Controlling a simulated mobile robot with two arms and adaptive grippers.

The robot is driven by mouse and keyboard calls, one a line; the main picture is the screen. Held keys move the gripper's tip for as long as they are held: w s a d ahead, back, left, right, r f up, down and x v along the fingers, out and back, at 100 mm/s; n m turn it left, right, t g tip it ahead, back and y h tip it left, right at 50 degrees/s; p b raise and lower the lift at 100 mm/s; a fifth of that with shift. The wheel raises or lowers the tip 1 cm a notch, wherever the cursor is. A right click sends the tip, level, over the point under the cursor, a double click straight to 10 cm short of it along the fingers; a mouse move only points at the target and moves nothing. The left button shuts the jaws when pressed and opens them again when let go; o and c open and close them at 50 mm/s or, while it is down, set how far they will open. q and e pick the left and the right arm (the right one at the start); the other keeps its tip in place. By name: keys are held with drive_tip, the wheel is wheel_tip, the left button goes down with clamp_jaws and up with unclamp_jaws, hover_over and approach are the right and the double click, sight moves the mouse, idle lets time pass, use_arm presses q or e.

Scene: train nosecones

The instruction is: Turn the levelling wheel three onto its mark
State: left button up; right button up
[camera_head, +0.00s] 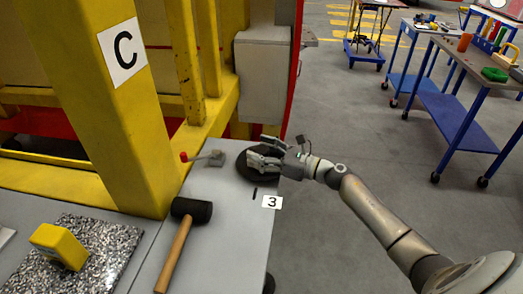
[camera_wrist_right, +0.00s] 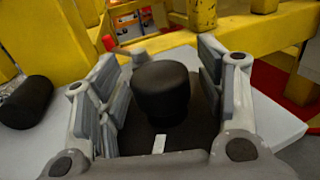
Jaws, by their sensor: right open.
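Levelling wheel three is a dark disc (camera_head: 243,174) on the grey bench top, partly hidden by my right gripper (camera_head: 262,152). In the right wrist view, the wheel's black knob (camera_wrist_right: 162,88) stands up from the dark disc, with a short white stripe (camera_wrist_right: 159,144) on the disc. My right gripper (camera_wrist_right: 160,75) is open, one finger on each side of the knob, with gaps visible. A black mark line (camera_head: 254,194) lies on the bench beside the disc, near the label "3" (camera_head: 271,202). The white stripe is hidden in the head view. My left gripper is not in view.
A mallet (camera_head: 183,232) lies on the bench left of the wheel. A small red-knobbed lever (camera_head: 207,157) stands behind it. A yellow post marked C (camera_head: 110,110) and a grey box (camera_head: 263,75) rise nearby. Blue carts (camera_head: 450,110) stand far right; open floor lies between.

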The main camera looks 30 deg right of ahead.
clamp_jaws()
idle(0.4)
